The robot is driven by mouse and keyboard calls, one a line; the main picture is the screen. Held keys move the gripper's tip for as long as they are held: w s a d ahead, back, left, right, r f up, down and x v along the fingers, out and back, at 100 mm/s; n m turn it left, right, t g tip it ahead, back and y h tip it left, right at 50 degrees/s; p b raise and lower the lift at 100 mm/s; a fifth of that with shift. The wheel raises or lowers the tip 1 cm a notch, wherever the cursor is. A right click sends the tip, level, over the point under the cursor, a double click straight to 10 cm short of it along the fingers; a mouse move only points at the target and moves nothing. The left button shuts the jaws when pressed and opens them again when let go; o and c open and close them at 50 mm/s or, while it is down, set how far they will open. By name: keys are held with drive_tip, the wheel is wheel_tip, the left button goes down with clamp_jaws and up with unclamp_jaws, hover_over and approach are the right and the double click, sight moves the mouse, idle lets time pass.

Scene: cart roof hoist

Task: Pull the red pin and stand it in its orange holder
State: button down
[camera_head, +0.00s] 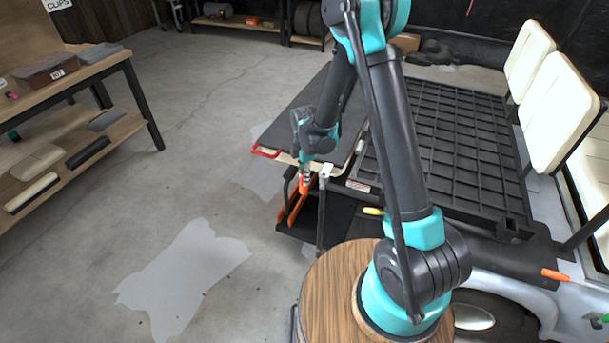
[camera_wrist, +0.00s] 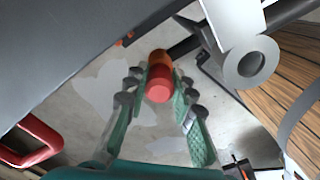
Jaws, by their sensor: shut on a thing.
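The red pin (camera_wrist: 158,90) shows end-on in the wrist view as a short red cylinder. My gripper (camera_wrist: 160,80) has its green-padded fingers on both sides of the pin and is shut on it. An orange round part (camera_wrist: 158,60) lies just beyond the red end, in line with it. I cannot tell whether it is the holder or part of the pin. In the head view my gripper (camera_head: 305,172) points down at the near left corner of the cart bed, where the pin is mostly hidden.
A grey eyelet on a post (camera_wrist: 250,65) stands close right of the gripper. A red handle (camera_wrist: 38,142) is at the dark panel's edge, also seen in the head view (camera_head: 265,152). The black grid bed (camera_head: 450,130) lies right. The floor left is open up to a workbench (camera_head: 110,72).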

drive_tip(key=shift+r, duration=2.25)
drive_tip(key=shift+f, duration=2.35)
idle(0.4)
drive_tip(key=c, duration=1.2)
unclamp_jaws()
drive_tip(key=shift+r, duration=0.1)
wheel_tip(320, 180, up, 12)
drive_tip(key=shift+f, duration=0.1)
